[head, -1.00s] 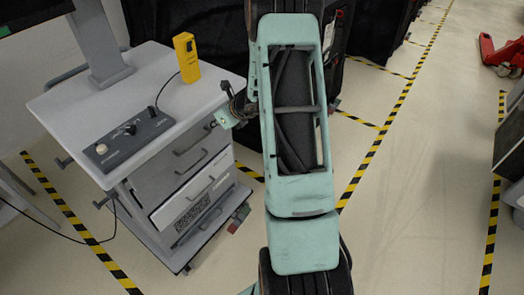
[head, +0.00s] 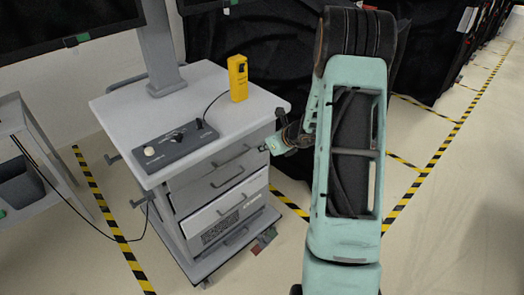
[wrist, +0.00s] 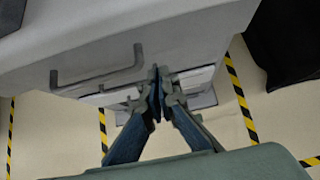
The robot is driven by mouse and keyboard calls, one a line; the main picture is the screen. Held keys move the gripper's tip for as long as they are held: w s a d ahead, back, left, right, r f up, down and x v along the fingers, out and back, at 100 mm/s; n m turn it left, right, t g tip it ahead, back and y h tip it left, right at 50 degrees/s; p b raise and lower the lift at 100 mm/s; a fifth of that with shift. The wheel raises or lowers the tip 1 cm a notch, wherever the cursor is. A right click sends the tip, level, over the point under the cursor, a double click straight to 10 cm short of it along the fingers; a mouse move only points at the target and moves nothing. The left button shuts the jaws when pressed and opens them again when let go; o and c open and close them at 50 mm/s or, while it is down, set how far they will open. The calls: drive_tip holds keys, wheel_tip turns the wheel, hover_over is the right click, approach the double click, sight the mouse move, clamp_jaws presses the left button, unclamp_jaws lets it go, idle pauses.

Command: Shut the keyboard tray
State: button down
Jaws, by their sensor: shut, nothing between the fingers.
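The grey cart (head: 205,100) stands left of my arm with several drawers below its top. A pale-fronted tray or drawer (head: 222,210), the likely keyboard tray, appears to stand out a little from the fronts above it. I cannot tell exactly how far out it is. My gripper (head: 266,149) is shut and empty near the cart's right front corner, at about the height of the upper drawer. In the wrist view my fingertips (wrist: 160,78) are together beside the cart front, right of a drawer handle (wrist: 97,78). A pale edge (wrist: 195,75) shows lower down, partly hidden by my fingers.
A control box (head: 175,143) and a yellow handset (head: 238,78) sit on the cart top. A table (head: 22,112) stands at the left. Black covered carts (head: 265,45) stand behind. Floor with striped tape is open at the right.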

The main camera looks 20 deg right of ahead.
drive_tip(key=v, duration=1)
drive_tip(key=s+a+f+t+b, duration=0.1)
drive_tip(key=s+a+f+b, duration=0.1)
drive_tip(key=s+a, duration=0.75)
approach(221, 160)
wheel_tip(221, 160, down, 4)
drive_tip(key=shift+w+d, duration=0.1)
drive_tip(key=shift+w, duration=0.1)
drive_tip(key=w, duration=0.1)
drive_tip(key=w+a+b, duration=0.1)
drive_tip(key=w, duration=0.2)
drive_tip(key=shift+a+f, duration=0.1)
drive_tip(key=shift+a, duration=0.15)
